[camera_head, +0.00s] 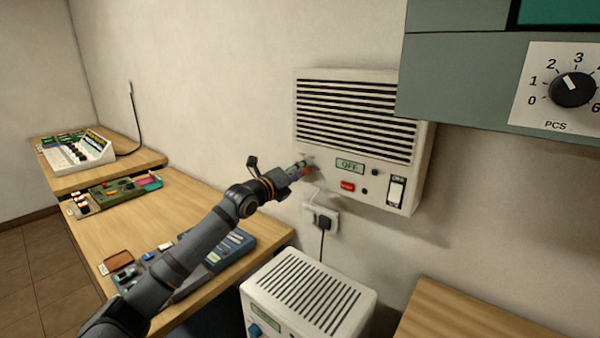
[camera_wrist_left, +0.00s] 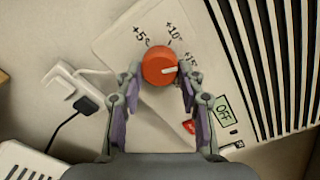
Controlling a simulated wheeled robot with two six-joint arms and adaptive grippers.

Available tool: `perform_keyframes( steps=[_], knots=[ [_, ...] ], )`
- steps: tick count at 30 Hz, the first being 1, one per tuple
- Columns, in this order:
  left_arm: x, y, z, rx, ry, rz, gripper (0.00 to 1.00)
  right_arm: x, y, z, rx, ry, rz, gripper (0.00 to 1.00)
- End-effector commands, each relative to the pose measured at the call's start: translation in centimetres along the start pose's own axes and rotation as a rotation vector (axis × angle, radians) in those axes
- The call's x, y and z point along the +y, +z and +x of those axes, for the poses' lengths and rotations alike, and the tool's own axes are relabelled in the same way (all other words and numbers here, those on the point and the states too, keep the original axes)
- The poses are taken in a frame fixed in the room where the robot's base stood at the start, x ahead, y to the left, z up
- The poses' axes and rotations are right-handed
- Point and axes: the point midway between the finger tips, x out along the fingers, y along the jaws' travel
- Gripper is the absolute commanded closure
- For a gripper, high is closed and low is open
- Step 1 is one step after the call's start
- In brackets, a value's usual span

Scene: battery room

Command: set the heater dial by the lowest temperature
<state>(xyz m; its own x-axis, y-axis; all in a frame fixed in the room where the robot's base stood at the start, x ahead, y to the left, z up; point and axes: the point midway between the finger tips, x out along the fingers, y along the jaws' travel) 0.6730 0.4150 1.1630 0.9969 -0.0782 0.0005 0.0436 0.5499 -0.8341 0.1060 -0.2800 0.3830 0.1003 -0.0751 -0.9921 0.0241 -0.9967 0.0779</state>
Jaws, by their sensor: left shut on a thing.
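The white heater (camera_head: 425,150) hangs on the wall, with a slatted grille and a small display (camera_head: 349,166) reading OFF. In the left wrist view the red heater dial (camera_wrist_left: 156,62) has a white pointer line toward the right, near the "+15°" mark. Marks "+5°" and "+10°" also show; the third is partly covered by a finger. My left gripper (camera_wrist_left: 158,72) is shut on the dial, one finger on each side. In the head view the gripper (camera_head: 302,169) reaches the heater's lower left and mostly hides the dial. My right gripper is not in view.
A rocker switch (camera_head: 396,192) and red button (camera_head: 347,187) are on the heater's lower front. A plug (camera_head: 323,220) sits below it. A white vented box (camera_head: 315,290) stands beneath. A grey cabinet with a PCS dial (camera_head: 572,90) juts out at upper right. Benches hold devices at left.

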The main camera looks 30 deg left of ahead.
Motion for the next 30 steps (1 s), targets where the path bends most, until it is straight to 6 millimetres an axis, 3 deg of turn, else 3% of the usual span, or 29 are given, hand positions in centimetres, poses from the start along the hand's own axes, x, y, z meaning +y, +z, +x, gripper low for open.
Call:
perform_keyframes(
  steps=[10, 27, 28, 30],
  knots=[
    [0.35, -0.17, 0.0, 0.004, 0.006, 0.136, 0.93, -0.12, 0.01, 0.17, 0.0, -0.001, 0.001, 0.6],
    [0.39, -0.19, 0.0, 0.004, 0.006, 0.162, 0.93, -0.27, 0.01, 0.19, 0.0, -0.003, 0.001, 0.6],
    [0.38, -0.19, 0.0, 0.004, 0.006, 0.162, 0.58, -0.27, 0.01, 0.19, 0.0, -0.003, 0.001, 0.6],
    [0.35, -0.16, 0.0, 0.004, 0.006, 0.162, 0.48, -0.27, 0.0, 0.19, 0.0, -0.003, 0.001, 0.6]
  ],
)
